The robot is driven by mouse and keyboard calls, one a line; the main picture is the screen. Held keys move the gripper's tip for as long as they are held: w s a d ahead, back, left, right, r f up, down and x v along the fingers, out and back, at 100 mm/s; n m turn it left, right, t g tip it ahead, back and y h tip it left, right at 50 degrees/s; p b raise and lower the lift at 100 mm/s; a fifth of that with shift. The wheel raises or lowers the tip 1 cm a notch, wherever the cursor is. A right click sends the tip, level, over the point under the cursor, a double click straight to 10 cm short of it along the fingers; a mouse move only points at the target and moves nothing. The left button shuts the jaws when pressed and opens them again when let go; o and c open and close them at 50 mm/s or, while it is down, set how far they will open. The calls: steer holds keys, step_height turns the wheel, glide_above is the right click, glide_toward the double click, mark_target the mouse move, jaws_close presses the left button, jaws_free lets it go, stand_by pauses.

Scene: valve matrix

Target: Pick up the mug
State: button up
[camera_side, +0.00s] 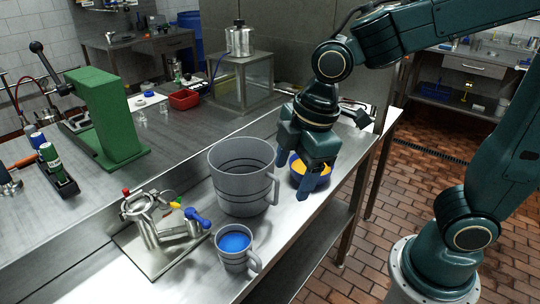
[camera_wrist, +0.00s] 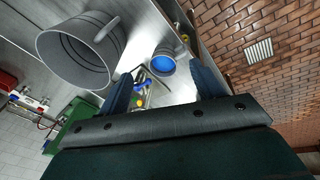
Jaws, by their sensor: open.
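A small grey mug (camera_side: 232,258) with dark bands and blue inside stands upright near the bench's front edge, its handle toward the lower right. It also shows in the wrist view (camera_wrist: 153,58), beyond my fingertips. A much larger grey mug-shaped vessel (camera_side: 238,185) with a handle stands behind it, and at upper left in the wrist view (camera_wrist: 80,60). My gripper (camera_side: 298,172) is open with nothing seen between its fingers. It points down, right of the large vessel and apart from the small mug. Its two fingers show in the wrist view (camera_wrist: 163,78).
A blue and yellow-orange bowl (camera_side: 298,172) sits by my gripper, partly hidden by it. A metal valve assembly on a plate (camera_side: 158,255) stands left of the small mug. A green press (camera_side: 108,120) is at the left. The bench's front edge runs close to both vessels.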

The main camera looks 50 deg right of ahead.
mark_target(253, 255)
steer(key=w+a+f+n+g, duration=0.1)
steer(key=w+a+f+n, duration=0.1)
steer(key=a+f+n, duration=0.4)
steer(key=shift+a+f+n+h, duration=0.3)
steer(key=shift+a+n, duration=0.2)
steer(key=shift+a, duration=0.65)
steer(key=shift+w+f, duration=0.2)
steer(key=shift+f, duration=1.9)
steer(key=shift+w+f, duration=0.2)
steer(key=shift+f, duration=1.9)
steer(key=shift+w+f, duration=0.2)
steer(key=shift+f, duration=2.4)
steer(key=c, duration=1.3)
